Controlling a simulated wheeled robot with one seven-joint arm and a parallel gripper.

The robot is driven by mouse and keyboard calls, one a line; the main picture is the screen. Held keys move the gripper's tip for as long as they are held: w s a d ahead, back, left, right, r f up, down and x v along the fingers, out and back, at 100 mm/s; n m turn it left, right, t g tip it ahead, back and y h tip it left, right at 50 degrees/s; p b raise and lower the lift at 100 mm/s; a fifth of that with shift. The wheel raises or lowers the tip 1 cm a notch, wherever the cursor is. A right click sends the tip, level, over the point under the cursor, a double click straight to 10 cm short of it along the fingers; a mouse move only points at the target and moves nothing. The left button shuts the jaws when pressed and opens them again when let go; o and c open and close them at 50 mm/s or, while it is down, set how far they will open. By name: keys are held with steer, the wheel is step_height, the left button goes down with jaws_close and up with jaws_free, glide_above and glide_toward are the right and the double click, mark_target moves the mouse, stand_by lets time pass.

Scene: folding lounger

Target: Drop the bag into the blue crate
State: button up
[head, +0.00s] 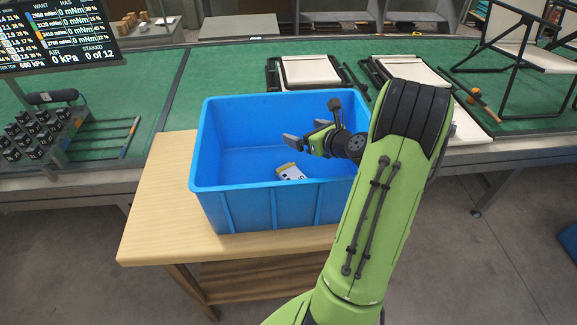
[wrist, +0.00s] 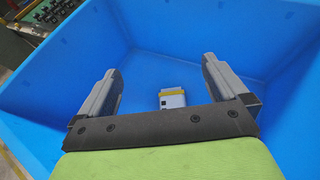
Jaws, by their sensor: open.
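The blue crate (head: 275,205) stands on a small wooden table in the head view. Its walls and floor fill most of the wrist view (wrist: 160,40). A small white bag with a yellow band (head: 290,172) lies inside the crate, low down toward its front right in the head view. In the wrist view the bag (wrist: 172,98) shows beyond my gripper, between the fingers and apart from them. My gripper (head: 306,143) is over the crate's opening, open and empty. Both fingers (wrist: 167,85) show spread in the wrist view. The bag's lower part is partly hidden.
The wooden table (head: 160,215) has bare room left of the crate. Behind it runs a green-topped bench (head: 190,85) with folded lounger frames (head: 312,72), a rack of dark blocks (head: 35,135) and a screen (head: 55,35).

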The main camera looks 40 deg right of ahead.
steer(key=v, duration=1.5)
steer(key=shift+s, duration=0.3)
steer(key=n+g+y, duration=0.3)
steer(key=n, duration=0.6)
glide_above(303, 180)
steer(key=shift+f+b, duration=0.3)
steer(key=shift+b, duration=0.15)
steer(key=a+n+g, duration=0.3)
steer(key=a+n, duration=0.6)
steer(key=a, duration=0.1)
steer(key=s+a+n+g+h+b, duration=0.1)
steer(key=s+a+n, duration=0.8)
steer(key=n, duration=1)
steer(key=shift+s+a+r+g+h+b, duration=0.2)
steer(key=shift+s+a+g+h+b, duration=0.15)
steer(key=shift+s, duration=0.7)
